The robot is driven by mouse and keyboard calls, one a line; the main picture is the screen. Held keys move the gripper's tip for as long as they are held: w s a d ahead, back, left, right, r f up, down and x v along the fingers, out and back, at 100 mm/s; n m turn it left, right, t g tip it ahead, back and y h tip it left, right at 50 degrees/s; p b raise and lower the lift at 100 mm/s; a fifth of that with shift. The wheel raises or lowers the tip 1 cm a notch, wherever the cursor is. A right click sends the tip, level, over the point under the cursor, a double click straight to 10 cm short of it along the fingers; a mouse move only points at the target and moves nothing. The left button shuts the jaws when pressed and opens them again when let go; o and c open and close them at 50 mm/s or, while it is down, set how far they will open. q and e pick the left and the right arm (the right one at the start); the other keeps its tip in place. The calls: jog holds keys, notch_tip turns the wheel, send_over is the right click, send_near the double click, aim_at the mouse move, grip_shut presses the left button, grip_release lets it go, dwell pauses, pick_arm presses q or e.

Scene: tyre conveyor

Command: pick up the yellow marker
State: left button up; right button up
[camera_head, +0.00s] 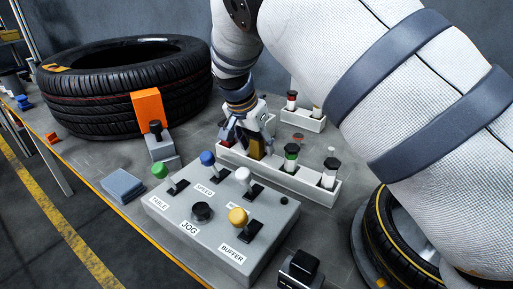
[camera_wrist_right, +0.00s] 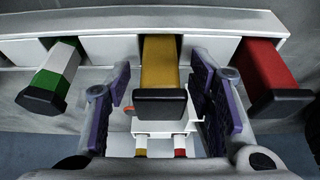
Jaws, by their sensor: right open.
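The yellow marker (camera_head: 256,149) stands in the long white holder (camera_head: 300,186) behind the control box. It also shows in the right wrist view as a yellow body (camera_wrist_right: 160,62) with a black end. My right gripper (camera_head: 252,136) is open at the yellow marker. In the wrist view its purple-padded fingers (camera_wrist_right: 162,108) lie either side of the marker, with gaps on both sides. The gripper hides part of the marker in the head view. My left gripper is not in view.
A green-and-white marker (camera_wrist_right: 57,72) and a red marker (camera_wrist_right: 265,68) flank the yellow one in the holder. A smaller white holder (camera_head: 303,122) stands behind. The control box (camera_head: 220,218) is in front, a large tyre (camera_head: 125,85) at left and another tyre (camera_head: 390,235) at right.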

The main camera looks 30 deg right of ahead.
grip_shut()
jog(key=shift+r, duration=0.1)
notch_tip(320, 180, up, 10)
jog(key=c, duration=0.8)
grip_release()
grip_shut()
